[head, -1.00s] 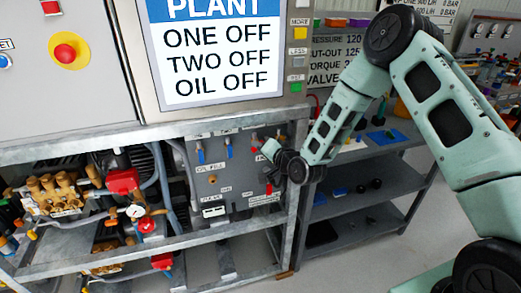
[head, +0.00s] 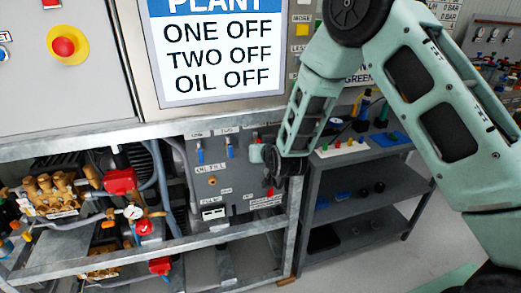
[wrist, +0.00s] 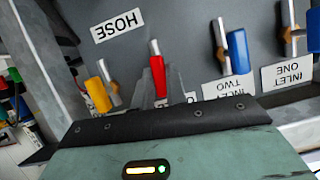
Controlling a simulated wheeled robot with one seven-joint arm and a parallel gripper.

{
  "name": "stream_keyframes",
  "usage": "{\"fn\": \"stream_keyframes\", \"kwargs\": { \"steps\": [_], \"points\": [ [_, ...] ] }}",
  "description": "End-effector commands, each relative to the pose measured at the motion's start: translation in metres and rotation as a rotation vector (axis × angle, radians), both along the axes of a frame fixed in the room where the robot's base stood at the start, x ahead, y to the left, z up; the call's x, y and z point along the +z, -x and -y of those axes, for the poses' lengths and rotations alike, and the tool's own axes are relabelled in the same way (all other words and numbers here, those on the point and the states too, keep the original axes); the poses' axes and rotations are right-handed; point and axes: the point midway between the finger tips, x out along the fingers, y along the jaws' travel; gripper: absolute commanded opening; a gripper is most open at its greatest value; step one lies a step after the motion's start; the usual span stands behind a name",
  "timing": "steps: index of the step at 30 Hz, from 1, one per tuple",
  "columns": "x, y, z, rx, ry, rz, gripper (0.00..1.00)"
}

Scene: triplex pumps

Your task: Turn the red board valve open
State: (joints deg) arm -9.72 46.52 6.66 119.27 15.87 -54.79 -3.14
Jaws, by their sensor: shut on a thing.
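The red valve (wrist: 157,74) has a red lever on a silver stem. It is on the grey valve board (wrist: 185,20), between a yellow lever (wrist: 105,72) and a blue lever (wrist: 238,52) labelled INLET TWO in the wrist view. My gripper (wrist: 160,88) has its grey fingers on either side of the red lever and is shut on it. In the head view my gripper (head: 258,154) is at the right part of the board and hides the yellow lever. Only a bit of red shows above it there.
Blue inlet levers (head: 200,156) are to the left on the board. The frame's upright post (head: 297,215) is close on the right. Pumps with red parts (head: 120,181) fill the lower left. Shelves (head: 370,170) with small items stand to the right.

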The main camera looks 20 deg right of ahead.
Motion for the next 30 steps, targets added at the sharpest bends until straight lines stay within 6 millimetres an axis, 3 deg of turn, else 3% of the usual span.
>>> {"fn": "stream_keyframes", "kwargs": {
  "steps": [9, 24, 25, 26, 27, 30],
  "points": [
    [-0.0009, 0.0005, -0.0005, 0.000, 0.101, -0.002, 0.00],
    [-0.0010, 0.0006, -0.0003, 0.001, 0.116, -0.003, 0.00],
    [-0.0010, 0.0006, -0.0003, 0.001, 0.116, -0.003, 0.22],
    [-0.0009, 0.0006, -0.0003, 0.001, 0.116, -0.003, 0.30],
    [-0.0009, 0.0005, -0.0004, 0.001, 0.116, -0.003, 0.35],
    [-0.0007, 0.0004, -0.0005, 0.000, 0.115, -0.002, 0.35]
  ]
}}
